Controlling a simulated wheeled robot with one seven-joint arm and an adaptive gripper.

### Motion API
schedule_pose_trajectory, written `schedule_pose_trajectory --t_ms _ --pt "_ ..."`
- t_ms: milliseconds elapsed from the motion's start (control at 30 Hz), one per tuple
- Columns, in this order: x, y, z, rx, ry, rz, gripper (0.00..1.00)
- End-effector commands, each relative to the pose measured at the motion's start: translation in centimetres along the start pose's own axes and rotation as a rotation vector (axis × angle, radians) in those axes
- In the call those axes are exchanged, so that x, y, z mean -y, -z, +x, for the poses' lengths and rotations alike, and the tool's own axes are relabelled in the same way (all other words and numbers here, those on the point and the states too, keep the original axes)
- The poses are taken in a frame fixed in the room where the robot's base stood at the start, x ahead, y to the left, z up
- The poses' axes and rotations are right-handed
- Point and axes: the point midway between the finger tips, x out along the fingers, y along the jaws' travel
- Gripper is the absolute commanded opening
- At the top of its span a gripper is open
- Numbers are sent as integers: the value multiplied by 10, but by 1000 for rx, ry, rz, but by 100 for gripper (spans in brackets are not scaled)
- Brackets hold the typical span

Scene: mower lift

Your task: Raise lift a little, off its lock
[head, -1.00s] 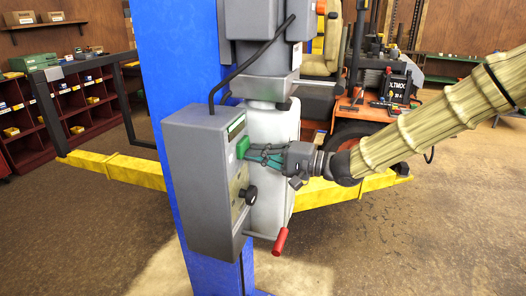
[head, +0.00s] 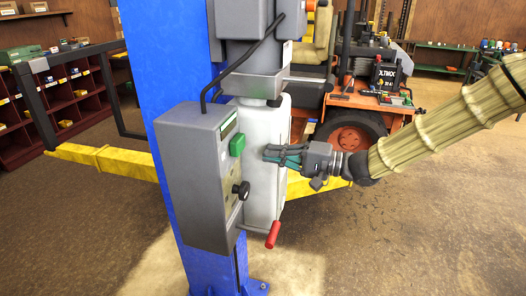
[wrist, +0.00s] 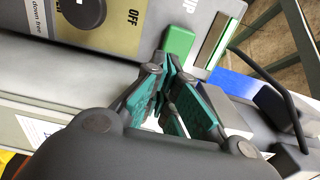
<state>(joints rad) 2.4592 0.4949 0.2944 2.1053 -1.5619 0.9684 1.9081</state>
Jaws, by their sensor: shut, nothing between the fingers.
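The lift has a blue post (head: 158,80), yellow arms (head: 120,163) and a grey control box (head: 190,180) on the post. A green button (head: 237,145) sits high on the box's face, with a black knob (head: 241,190) below it. A red-handled lever (head: 273,235) sticks out low beside the box. My gripper (head: 266,153) is shut and empty, a short way right of the button, pointing at the box. In the wrist view the green button (wrist: 179,46) lies just beyond my fingertips (wrist: 168,70). The lock itself cannot be made out.
An orange mower (head: 352,138) stands behind the lift. A white cylinder (head: 262,165) is beside the box, behind my fingers. Red shelves (head: 65,110) stand at left. The floor at right is open.

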Motion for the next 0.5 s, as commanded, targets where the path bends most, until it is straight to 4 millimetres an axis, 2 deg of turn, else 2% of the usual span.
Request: schedule_pose_trajectory --t_ms 300,500 --pt "-2 0 -48 0 1 -2 0" --pt "0 0 -69 1 0 -2 0"
